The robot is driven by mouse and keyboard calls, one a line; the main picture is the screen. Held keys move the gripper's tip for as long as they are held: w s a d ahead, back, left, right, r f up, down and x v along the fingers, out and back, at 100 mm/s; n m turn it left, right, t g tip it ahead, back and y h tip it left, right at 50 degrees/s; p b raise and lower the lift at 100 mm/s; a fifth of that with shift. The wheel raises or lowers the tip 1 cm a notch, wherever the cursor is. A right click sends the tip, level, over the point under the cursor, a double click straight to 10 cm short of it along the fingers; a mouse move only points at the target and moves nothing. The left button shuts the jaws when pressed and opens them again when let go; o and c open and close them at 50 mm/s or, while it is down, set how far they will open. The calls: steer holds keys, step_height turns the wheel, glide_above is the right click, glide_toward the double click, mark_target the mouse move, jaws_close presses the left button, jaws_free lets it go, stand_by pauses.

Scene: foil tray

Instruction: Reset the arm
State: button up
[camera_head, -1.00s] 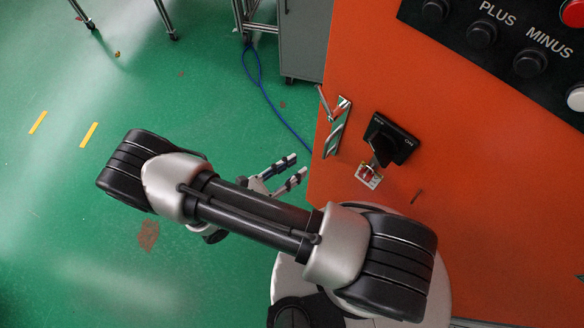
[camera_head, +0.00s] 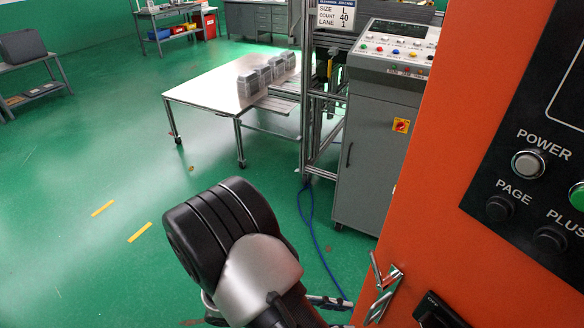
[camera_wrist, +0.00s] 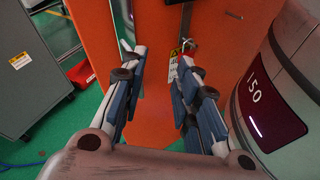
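In the wrist view my gripper (camera_wrist: 157,75) is open. Its two blue-padded fingers stand apart with nothing between them, and they point at the front of an orange cabinet (camera_wrist: 158,110). A small white tag (camera_wrist: 174,68) on the cabinet shows close to the right fingertip; whether they touch I cannot tell. In the head view my arm fills the bottom middle, and only a bit of my gripper shows behind it, left of the orange cabinet (camera_head: 440,210). A metal handle (camera_head: 383,292) is on the cabinet's face beside it. A black switch (camera_head: 437,312) is cut off at the bottom.
A black button panel (camera_head: 520,190) is at the right. A grey control cabinet (camera_head: 375,150) and a table (camera_head: 210,92) with several grey packs (camera_head: 262,76) stand behind. A blue cable (camera_head: 318,245) lies on the green floor. A white rounded body (camera_wrist: 262,95) is close right of the gripper.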

steer(key=s+d+r+m+t+y, duration=0.2)
steer(key=s+r+m+y, duration=0.2)
steer(key=r+m+y, duration=0.3)
steer(key=s+d+r+m+t+y, duration=0.1)
steer(key=s+r+m+y, duration=0.3)
steer(key=r, duration=1.2)
steer(key=shift+s+d+r+m+t+y, duration=0.3)
steer(key=shift+m+t+y, duration=0.5)
steer(key=shift+m+y, duration=1.3)
steer(key=shift+w+d+r+m+h, duration=0.1)
steer(key=shift+w+d+m+h, duration=0.05)
steer(key=shift+d+m+h, duration=0.2)
